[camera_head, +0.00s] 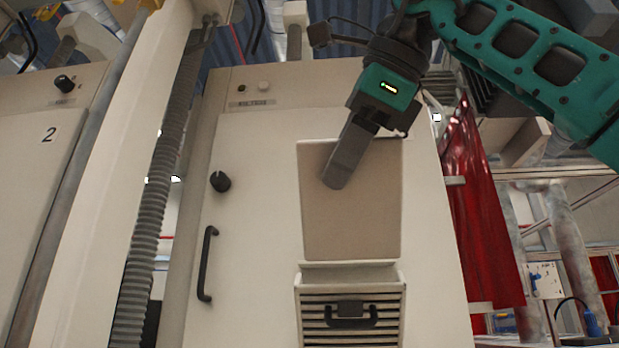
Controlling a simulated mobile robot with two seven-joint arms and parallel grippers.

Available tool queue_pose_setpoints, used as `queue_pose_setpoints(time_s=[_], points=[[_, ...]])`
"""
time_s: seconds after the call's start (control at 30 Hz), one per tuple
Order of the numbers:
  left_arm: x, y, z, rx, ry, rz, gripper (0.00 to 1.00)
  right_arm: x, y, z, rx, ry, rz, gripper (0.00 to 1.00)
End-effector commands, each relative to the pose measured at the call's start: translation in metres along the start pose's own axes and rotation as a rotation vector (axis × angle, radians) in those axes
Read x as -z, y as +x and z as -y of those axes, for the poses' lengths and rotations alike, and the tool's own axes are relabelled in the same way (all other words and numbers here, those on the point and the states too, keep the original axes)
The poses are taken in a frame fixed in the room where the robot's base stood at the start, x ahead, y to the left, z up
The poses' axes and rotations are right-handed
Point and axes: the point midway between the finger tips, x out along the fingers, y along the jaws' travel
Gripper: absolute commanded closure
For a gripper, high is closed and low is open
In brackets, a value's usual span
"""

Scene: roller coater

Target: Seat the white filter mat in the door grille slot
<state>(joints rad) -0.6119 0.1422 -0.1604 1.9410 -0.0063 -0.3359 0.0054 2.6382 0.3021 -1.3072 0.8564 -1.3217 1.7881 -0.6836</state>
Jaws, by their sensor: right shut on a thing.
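The filter mat (352,225), a flat off-white rectangular panel, stands upright in front of the cabinet door. My right gripper (340,178) is shut on its upper part, with the fingers covering some of the mat's face. The door grille (351,312), a slatted off-white housing with a black handle, is low on the door, directly below the mat. The mat's lower edge shows just above the grille's top; the slot's opening cannot be made out clearly, and I cannot tell whether the two touch. My left gripper is not in view.
The cabinet door (245,270) has a black knob (220,181) and a black bar handle (207,264) at its left. A ribbed grey hose (160,210) runs beside a pale post on the left. A red curtain (475,220) hangs to the right.

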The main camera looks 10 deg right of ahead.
Motion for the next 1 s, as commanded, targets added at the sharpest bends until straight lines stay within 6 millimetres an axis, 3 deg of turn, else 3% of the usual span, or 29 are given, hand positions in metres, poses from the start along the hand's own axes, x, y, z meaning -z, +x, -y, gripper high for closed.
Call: queue_pose_setpoints(time_s=[0.6, 1.0], points=[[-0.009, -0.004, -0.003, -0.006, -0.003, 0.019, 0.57, -0.003, -0.003, -0.001, 0.010, -0.004, 0.003, 1.00], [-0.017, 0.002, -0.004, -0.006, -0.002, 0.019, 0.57, 0.012, 0.021, -0.001, 0.010, -0.003, 0.000, 1.00]])
